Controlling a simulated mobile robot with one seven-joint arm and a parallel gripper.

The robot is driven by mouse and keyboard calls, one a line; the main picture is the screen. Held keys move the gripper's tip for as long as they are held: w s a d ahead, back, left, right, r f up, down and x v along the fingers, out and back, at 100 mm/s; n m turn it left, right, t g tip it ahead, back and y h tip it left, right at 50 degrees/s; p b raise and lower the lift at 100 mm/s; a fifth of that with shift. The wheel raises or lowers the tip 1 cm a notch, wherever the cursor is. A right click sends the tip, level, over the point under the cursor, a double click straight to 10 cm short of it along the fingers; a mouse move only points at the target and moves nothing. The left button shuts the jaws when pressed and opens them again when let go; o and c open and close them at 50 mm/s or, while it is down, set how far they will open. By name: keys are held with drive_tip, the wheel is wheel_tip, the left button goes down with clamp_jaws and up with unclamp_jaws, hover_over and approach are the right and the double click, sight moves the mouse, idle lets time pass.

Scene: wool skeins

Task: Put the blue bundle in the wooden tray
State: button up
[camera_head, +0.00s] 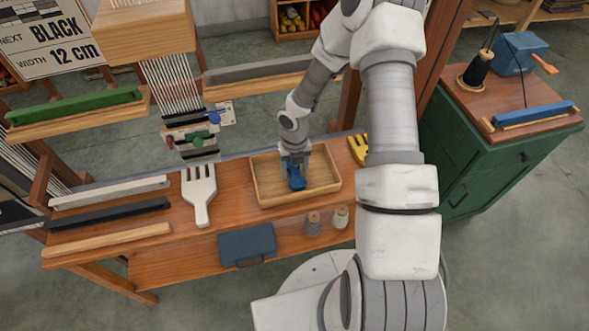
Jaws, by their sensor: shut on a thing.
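The blue bundle (297,182) is small and dark blue. My gripper (294,168) points down over the wooden tray and is shut on the bundle's upper part. The wooden tray (330,190) is a shallow rectangular box with a light rim on the bench. Part of the bundle is hidden by my gripper.
On the bench, a white comb (200,192) lies left of the tray. A yellow piece (358,148) is at the right, near my arm. Two spools (313,224) and a blue-grey box (247,244) stand in front. Long bars (108,213) lie far left.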

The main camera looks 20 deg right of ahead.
sight(294, 171)
drive_tip(key=o, duration=1.3)
drive_tip(key=shift+f, duration=0.1)
drive_tip(key=shift+o, duration=0.2)
wheel_tip(294, 171, up, 12)
drive_tip(key=p, duration=0.3)
